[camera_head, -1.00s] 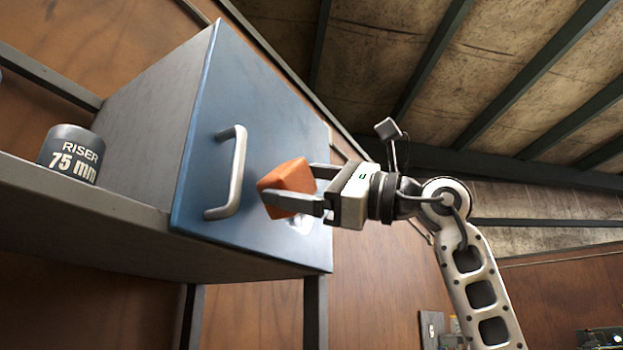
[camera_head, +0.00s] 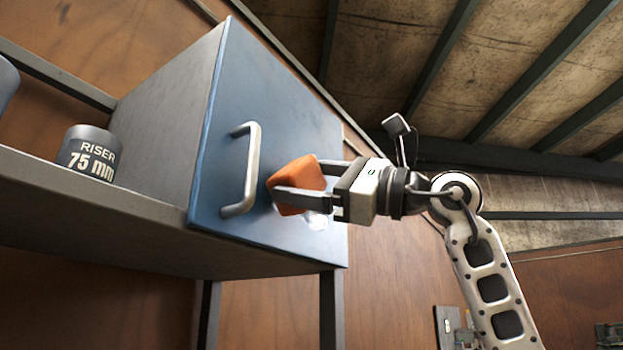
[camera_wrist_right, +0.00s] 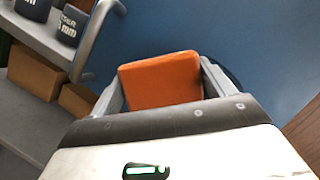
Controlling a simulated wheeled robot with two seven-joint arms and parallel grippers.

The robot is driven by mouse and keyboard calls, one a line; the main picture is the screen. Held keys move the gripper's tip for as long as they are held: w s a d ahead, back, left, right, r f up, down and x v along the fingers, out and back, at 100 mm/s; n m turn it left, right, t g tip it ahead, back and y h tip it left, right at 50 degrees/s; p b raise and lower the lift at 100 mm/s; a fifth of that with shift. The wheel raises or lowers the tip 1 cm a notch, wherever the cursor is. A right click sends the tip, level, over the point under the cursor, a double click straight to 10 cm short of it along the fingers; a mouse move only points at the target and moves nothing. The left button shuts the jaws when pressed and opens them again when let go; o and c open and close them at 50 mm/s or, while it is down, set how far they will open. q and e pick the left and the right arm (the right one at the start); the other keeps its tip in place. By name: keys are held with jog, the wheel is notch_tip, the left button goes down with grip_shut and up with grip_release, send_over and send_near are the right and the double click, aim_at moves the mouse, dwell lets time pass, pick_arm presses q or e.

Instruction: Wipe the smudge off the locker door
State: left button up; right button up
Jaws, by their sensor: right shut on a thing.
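The locker is a grey box with a blue door (camera_head: 225,130) and a silver bar handle (camera_head: 245,168), standing on a shelf. My right gripper (camera_head: 298,186) is shut on an orange sponge-like block (camera_head: 292,178) in front of the door, to the right of the handle. The block also shows between the fingers in the right wrist view (camera_wrist_right: 160,80). A pale, whitish smudge (camera_head: 316,221) shows on the door just below the gripper, partly hidden by it. I cannot tell whether the block touches the door. My left gripper is not in view.
A dark grey riser marked 75 mm (camera_head: 88,155) stands on the shelf (camera_head: 90,200) left of the locker. Brown boxes (camera_wrist_right: 35,72) sit on a lower shelf in the right wrist view. The door handle sticks out close to the block.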

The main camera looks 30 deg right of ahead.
jog(key=shift+w+a, duration=0.25)
jog(key=shift+w, duration=0.4)
jog(key=shift+d, duration=0.1)
jog(key=shift+w+d, duration=0.3)
jog(key=shift+d, duration=0.55)
jog(key=shift+w+d, duration=0.3)
jog(key=shift+d, duration=0.55)
